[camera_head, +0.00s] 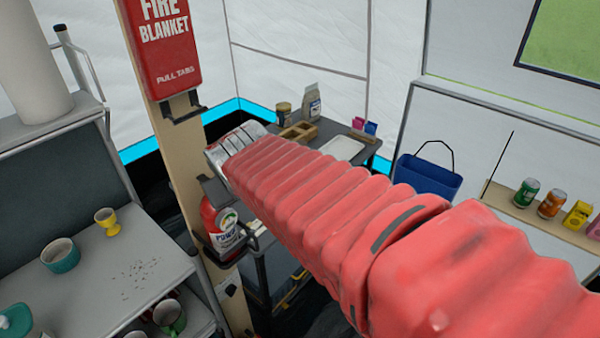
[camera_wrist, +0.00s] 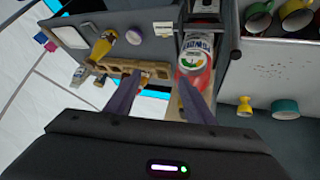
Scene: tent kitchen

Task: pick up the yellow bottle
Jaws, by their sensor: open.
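In the wrist view a yellow bottle (camera_wrist: 103,45) stands out at the upper left, above the grey table (camera_wrist: 150,50), next to the wooden holder. My gripper (camera_wrist: 161,80) is open, with its two fingers apart and pointing up the picture. The bottle lies left of the left finger, apart from it, and nothing is seen held. In the head view my red-sleeved arm hides the gripper's fingers and part of the table. A pale bottle (camera_head: 311,102) and a dark-lidded jar (camera_head: 283,113) stand there; I cannot tell which matches the yellow bottle.
A red fire extinguisher (camera_head: 219,228) hangs on a wooden post (camera_head: 165,150), close beside my arm; it also shows near the right finger (camera_wrist: 192,60). A wooden holder (camera_head: 298,131) and white tray (camera_head: 342,148) are on the table. A shelf with cups (camera_head: 100,270) stands left.

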